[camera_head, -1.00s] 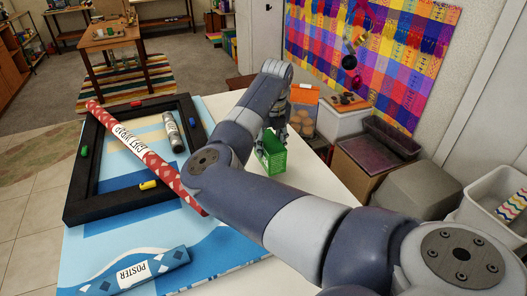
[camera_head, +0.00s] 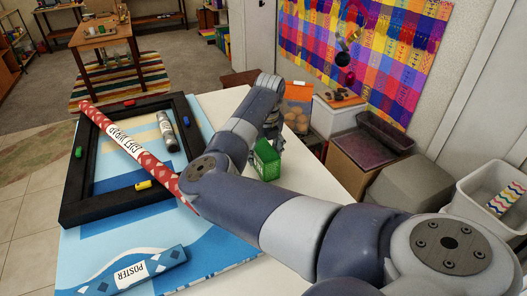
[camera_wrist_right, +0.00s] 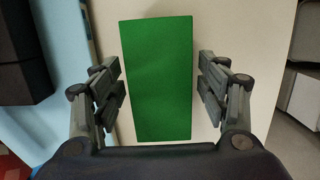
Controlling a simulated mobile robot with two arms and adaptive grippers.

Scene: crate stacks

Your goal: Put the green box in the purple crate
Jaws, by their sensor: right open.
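The green box (camera_head: 267,160) stands on the right part of the white table, with pale lettering on its side. My right gripper (camera_head: 268,140) is at the box, partly hidden by my arm in the head view. In the right wrist view the green box (camera_wrist_right: 157,78) lies between the two open fingers of the right gripper (camera_wrist_right: 160,90), with a visible gap on each side. A dark purplish crate (camera_head: 385,133) stands off the table to the right, by the wall. My left gripper is not in view.
A black frame (camera_head: 78,185) with coloured clips, a red gift wrap roll (camera_head: 150,165), a grey cylinder (camera_head: 167,132) and a blue poster roll (camera_head: 135,272) lie on the table. A container with an orange top (camera_head: 297,108), cardboard box (camera_head: 345,177) and pale bin (camera_head: 480,195) stand to the right.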

